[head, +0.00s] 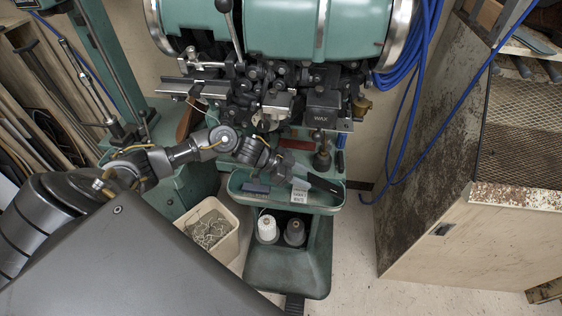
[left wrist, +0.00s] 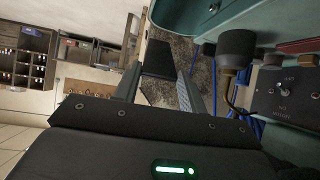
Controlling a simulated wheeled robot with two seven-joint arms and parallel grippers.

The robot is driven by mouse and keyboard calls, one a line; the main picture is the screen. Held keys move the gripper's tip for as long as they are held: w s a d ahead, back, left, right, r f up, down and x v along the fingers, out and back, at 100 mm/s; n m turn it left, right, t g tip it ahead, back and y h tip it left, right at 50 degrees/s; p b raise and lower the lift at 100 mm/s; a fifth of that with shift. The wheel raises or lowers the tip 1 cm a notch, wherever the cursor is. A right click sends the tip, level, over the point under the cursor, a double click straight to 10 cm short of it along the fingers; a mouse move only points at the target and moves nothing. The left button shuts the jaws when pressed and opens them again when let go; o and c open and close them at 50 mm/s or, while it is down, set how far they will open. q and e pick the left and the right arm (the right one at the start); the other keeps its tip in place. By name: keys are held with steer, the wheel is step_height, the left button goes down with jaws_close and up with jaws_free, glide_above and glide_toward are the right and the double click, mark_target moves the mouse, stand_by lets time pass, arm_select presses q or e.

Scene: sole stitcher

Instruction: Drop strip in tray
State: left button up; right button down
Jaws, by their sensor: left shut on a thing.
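The green tray (head: 240,186) sticks out from the front of the teal machine, below its head. My left gripper (head: 299,172) reaches over the tray from the left. It is shut on a flat dark strip (head: 325,183), which points to the right and slightly down over the tray's right part. In the left wrist view the black strip (left wrist: 158,58) shows between the two fingers. I cannot tell from these frames how high the strip is above the tray floor. My right gripper is not in view.
In the tray lie a dark block (head: 257,187) and a small labelled white box (head: 300,193). The WAX box (head: 322,108) and machine parts hang above. Below are a white spool (head: 267,229), a grey spool (head: 294,232) and a scrap bin (head: 229,242). A cabinet (head: 470,235) stands right.

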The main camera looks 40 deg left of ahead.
arm_select(q)
steer(key=w+a+f+y, duration=0.1)
steer(key=a, duration=0.7)
steer(key=shift+a+f+g+y, duration=0.2)
steer(key=shift+a+g+y, duration=0.1)
steer(key=shift+g, duration=0.1)
steer(key=shift+f, duration=0.1)
step_height(320, 180, down, 7)
steer(key=b, duration=0.5)
steer(key=shift+f+b, duration=0.15)
steer(key=shift+b, duration=0.15)
steer(key=shift+d, duration=0.1)
steer(key=o, duration=1.1)
steer(key=shift+c, duration=0.2)
